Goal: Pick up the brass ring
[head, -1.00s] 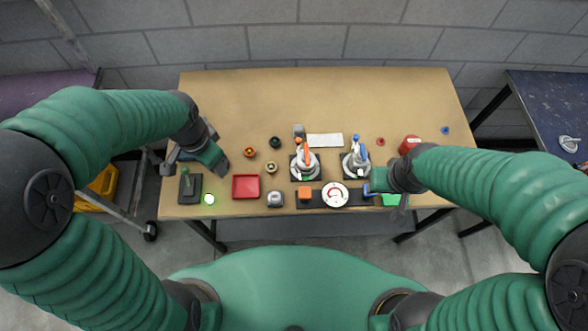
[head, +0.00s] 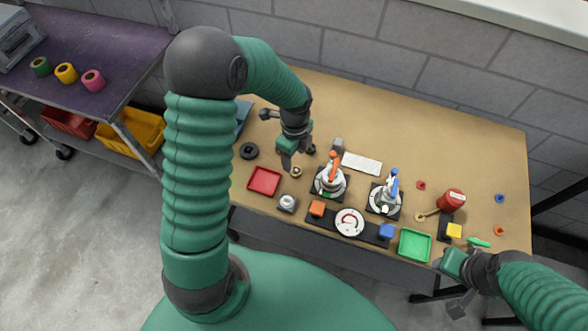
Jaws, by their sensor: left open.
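The brass ring (head: 296,171) is a small tan-gold ring on the tan workbench (head: 440,130), in the head view. It lies right of the red tray and left of the station with the orange lever. My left gripper (head: 292,156) is open, with its fingertips just above and beside the ring in the picture. I cannot tell whether it touches the ring, but it does not hold it. My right gripper (head: 453,282) is by the bench's front right edge, and its jaw opening is unclear.
A red tray (head: 265,181), a silver-topped block (head: 288,203), an orange-lever station (head: 330,183) and a blue-lever station (head: 386,198) surround the area. A dark ring (head: 249,150) lies left. A green tray (head: 415,245) and red canister (head: 452,200) are at right.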

